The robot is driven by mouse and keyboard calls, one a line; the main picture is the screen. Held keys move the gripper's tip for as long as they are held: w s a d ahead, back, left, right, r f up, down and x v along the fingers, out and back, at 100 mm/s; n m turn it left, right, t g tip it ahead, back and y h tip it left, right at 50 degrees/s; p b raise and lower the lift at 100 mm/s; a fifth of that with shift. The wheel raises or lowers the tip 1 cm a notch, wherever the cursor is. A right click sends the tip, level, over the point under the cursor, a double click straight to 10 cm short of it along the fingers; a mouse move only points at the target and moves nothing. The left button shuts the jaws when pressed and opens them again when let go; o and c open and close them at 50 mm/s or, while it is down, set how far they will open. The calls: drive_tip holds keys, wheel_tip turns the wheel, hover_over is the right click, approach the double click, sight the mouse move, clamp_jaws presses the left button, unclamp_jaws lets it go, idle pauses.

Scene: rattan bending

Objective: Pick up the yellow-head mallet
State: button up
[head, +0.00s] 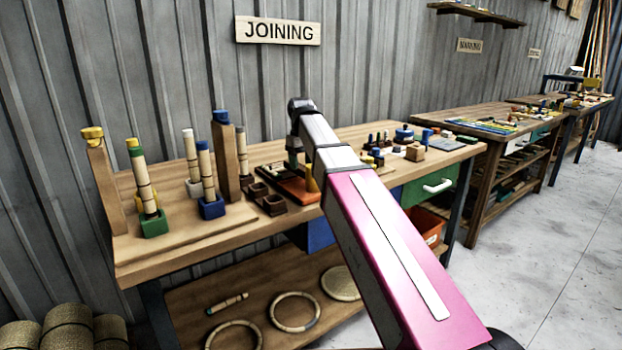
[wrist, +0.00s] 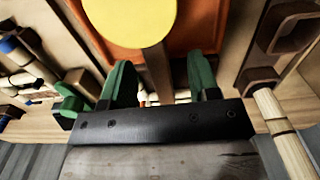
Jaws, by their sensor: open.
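The yellow-head mallet shows in the wrist view with a round yellow head (wrist: 130,24) at the top and a wooden handle (wrist: 157,72) running down from it. It is over an orange tray (wrist: 208,30). In the head view a yellow piece (head: 311,178) stands at the tray (head: 297,191), partly hidden by my arm. My gripper (wrist: 161,80) has two green fingers, spread apart and empty. The handle appears between them in the picture; I cannot tell whether it is at fingertip depth. In the head view my gripper (head: 293,160) points down above the tray.
Small dark wooden boxes (head: 270,203) stand left of the tray. Further left are a tall blue-topped post (head: 226,160) and upright rattan poles in blue (head: 211,207) and green (head: 154,223) holders. Small blocks and a blue cylinder (head: 404,135) stand to the right.

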sight(304, 168)
drive_tip(key=shift+d+f, duration=0.2)
drive_tip(key=shift+f, duration=1.15)
drive_tip(key=shift+d+f, duration=0.15)
drive_tip(key=shift+f, duration=1.15)
clamp_jaws()
